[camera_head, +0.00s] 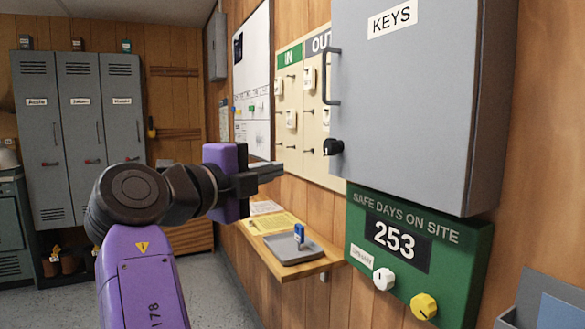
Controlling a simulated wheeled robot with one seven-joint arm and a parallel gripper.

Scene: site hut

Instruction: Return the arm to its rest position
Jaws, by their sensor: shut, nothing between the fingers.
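My gripper (272,170) is at the end of my purple and black arm, in the middle of the view. Its fingers point right, towards the wall. The fingers are together with nothing between them. The gripper is in the air above a small wooden shelf (322,264) and in front of the lower part of the in/out board (310,154). It looks apart from both. The arm is raised and bent, with its elbow at the left.
At the right, a grey key cabinet (410,110) with a handle and black knob is shut. Below it is a green day-counter sign (455,262) reading 253, with white and yellow knobs. The shelf bears a grey tray (290,258). Grey lockers (80,135) stand back left; floor (215,300) is clear.

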